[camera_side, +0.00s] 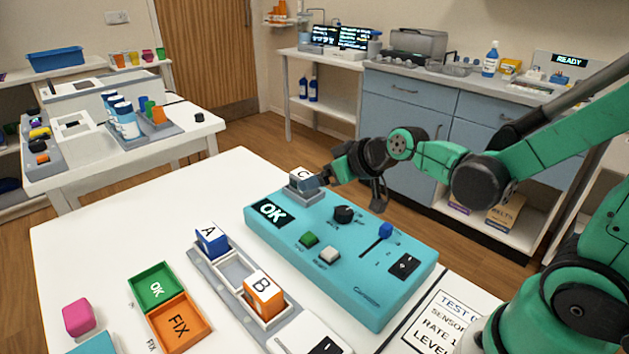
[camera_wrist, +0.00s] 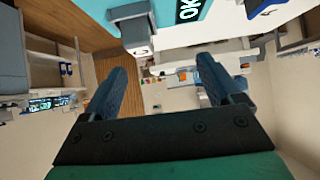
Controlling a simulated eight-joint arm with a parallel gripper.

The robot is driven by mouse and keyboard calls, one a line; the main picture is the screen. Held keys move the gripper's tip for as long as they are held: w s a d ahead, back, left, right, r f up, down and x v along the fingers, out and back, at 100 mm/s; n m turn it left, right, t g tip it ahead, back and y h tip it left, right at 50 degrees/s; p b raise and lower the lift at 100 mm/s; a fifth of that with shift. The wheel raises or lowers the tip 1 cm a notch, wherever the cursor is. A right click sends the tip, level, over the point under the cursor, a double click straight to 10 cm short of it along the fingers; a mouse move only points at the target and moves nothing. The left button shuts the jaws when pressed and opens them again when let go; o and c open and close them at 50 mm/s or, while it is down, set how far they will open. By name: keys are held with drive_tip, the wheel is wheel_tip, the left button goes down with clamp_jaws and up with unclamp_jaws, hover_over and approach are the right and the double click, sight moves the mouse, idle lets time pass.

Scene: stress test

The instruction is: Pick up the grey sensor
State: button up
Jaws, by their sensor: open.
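The grey sensor (camera_side: 302,179), a small block with a white top marked C, sits upright in a grey socket at the far left corner of the teal test box (camera_side: 330,255). In the wrist view the grey sensor (camera_wrist: 137,33) shows near the top, beyond the left fingertip. My gripper (camera_side: 347,186) is open at the back edge of the box, just right of the sensor. In the wrist view the two dark fingers of my gripper (camera_wrist: 165,75) are spread with nothing between them. In the side view one finger overlaps the sensor's right side; I cannot tell if they touch.
A grey rack (camera_side: 222,293) holds blue block A (camera_side: 211,240) and orange block B (camera_side: 263,293). A green OK tray (camera_side: 155,286), an orange FIX tray (camera_side: 180,322) and a pink block (camera_side: 78,317) lie left. Knobs and a blue lever (camera_side: 385,231) rise from the box.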

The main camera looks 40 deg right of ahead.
sight(307, 176)
drive_tip(key=shift+t+h, duration=0.3)
drive_tip(key=shift+t, duration=0.6)
drive_tip(key=w+d+f, duration=0.2)
drive_tip(key=w, duration=0.1)
drive_tip(key=shift+d+f, duration=0.2)
drive_tip(key=shift+d, duration=0.1)
drive_tip(key=shift+x, duration=2.6)
clamp_jaws()
